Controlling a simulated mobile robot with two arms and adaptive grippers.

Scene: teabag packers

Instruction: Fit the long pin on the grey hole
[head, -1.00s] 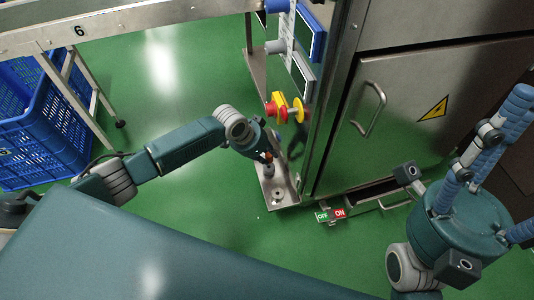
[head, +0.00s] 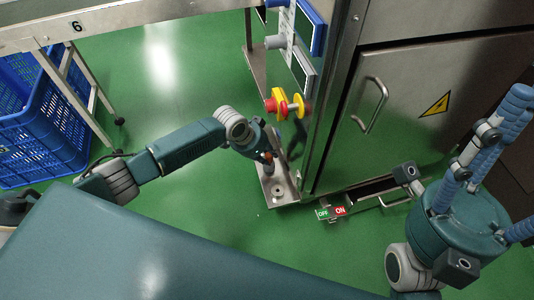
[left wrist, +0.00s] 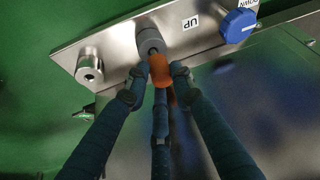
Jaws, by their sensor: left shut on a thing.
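My left gripper (head: 267,157) is shut on the long pin, whose orange part (left wrist: 160,72) shows between the fingers in the left wrist view. The pin's far end meets the grey hole (left wrist: 150,38), a round grey socket on a metal plate; the pin covers part of the opening, so I cannot tell how deep it sits. In the head view the gripper hides the grey hole. A silver socket (left wrist: 90,68) stands on the same plate, and it also shows in the head view (head: 279,191). My right gripper (head: 485,150) is at the right, fingers apart and empty.
A blue knob (left wrist: 238,24) stands on the plate beside an "UP" label. A steel cabinet (head: 400,100) rises close to the right of the plate, with red and yellow knobs (head: 278,103) on its side. A blue crate (head: 40,130) stands at left. Green floor lies between.

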